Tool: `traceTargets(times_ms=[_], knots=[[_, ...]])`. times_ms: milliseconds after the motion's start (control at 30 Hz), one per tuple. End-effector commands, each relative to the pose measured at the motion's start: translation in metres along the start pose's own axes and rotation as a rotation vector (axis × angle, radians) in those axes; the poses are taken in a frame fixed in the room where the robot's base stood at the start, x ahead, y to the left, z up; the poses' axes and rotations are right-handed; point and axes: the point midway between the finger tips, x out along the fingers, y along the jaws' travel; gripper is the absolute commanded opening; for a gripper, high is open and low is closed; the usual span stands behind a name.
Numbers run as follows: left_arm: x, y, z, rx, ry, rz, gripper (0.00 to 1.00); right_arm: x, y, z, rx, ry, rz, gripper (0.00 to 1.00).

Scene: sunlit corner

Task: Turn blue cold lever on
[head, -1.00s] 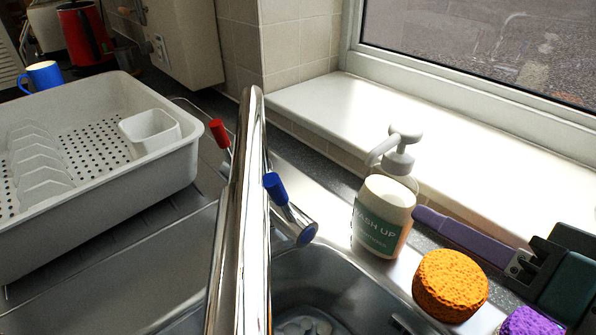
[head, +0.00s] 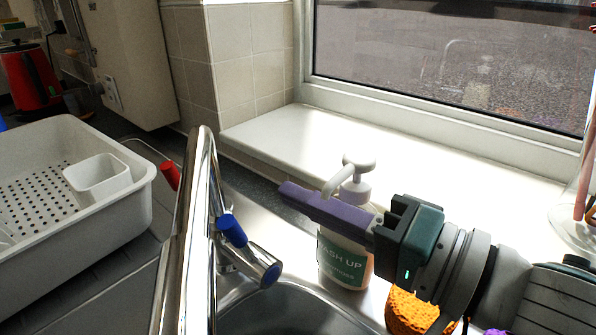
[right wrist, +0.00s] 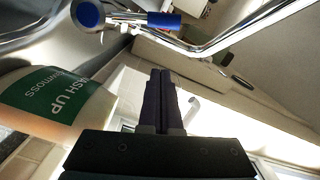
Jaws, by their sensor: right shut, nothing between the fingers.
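The chrome tap (head: 188,235) rises in the left-middle of the head view. Its blue cold lever (head: 231,230) sits on the right side of the tap body, angled up and left, and also shows at the top of the right wrist view (right wrist: 163,20). The red lever (head: 170,174) is on the far side. My right gripper (head: 285,190) has its purple fingers shut and empty, in front of the soap bottle in the head view. Its tips point left towards the tap, apart from the blue lever. The closed fingers show centrally in the right wrist view (right wrist: 160,85). My left gripper is not in view.
An orange sponge (head: 408,312) is below my arm. A white dish rack (head: 95,240) stands left. The window sill (head: 300,135) is behind.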

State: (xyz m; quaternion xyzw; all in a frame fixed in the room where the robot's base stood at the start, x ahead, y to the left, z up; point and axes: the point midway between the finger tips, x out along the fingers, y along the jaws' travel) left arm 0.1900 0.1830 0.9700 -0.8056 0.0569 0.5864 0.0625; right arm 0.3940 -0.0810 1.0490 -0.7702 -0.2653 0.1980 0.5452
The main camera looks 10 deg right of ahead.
Motion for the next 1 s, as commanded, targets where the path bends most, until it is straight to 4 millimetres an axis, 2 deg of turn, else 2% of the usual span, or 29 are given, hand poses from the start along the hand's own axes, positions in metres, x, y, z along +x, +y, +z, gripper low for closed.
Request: traceTargets(times_ms=[33,100,300,1000], knots=[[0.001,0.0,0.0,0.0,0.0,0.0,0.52,0.01,-0.002,0.0,-0.001,0.001,-0.004,0.0],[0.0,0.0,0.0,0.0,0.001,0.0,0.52,0.01,0.0,0.016,0.007,0.0,-0.001,0.0],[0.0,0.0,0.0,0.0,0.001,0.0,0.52,0.014,0.0,0.035,0.002,0.0,0.0,0.0],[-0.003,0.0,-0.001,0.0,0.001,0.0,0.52,0.015,-0.001,0.043,-0.048,0.0,0.003,0.0]])
